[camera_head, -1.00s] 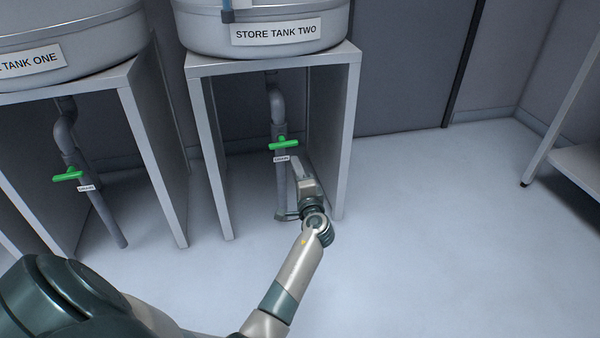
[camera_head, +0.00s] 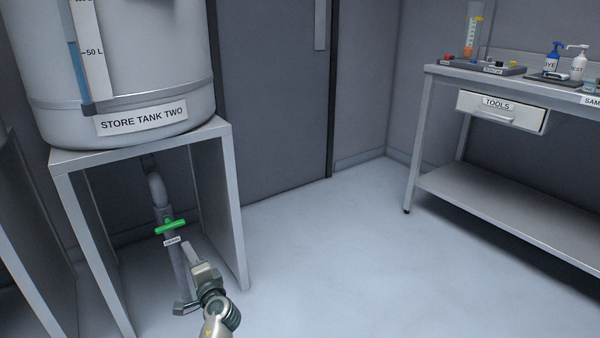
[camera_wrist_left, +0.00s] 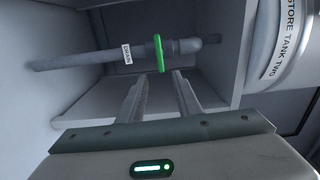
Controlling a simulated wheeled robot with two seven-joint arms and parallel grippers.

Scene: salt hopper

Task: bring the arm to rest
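My left gripper (camera_head: 188,252) is in front of the drain pipe under Store Tank Two, at lower left in the head view. In the left wrist view its two fingers (camera_wrist_left: 159,78) stand apart with nothing between them. The green valve handle (camera_head: 170,227) is just beyond the fingertips; it also shows in the left wrist view (camera_wrist_left: 159,52), apart from the fingers. The drain pipe (camera_head: 158,190) runs down behind the handle. My right gripper is in neither view.
Store Tank Two (camera_head: 150,60) sits on a grey stand (camera_head: 236,215) whose side panels flank the pipe. A workbench (camera_head: 440,75) with a tools drawer (camera_head: 500,112) and bottles stands at right. The floor (camera_head: 330,250) between stand and bench is clear.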

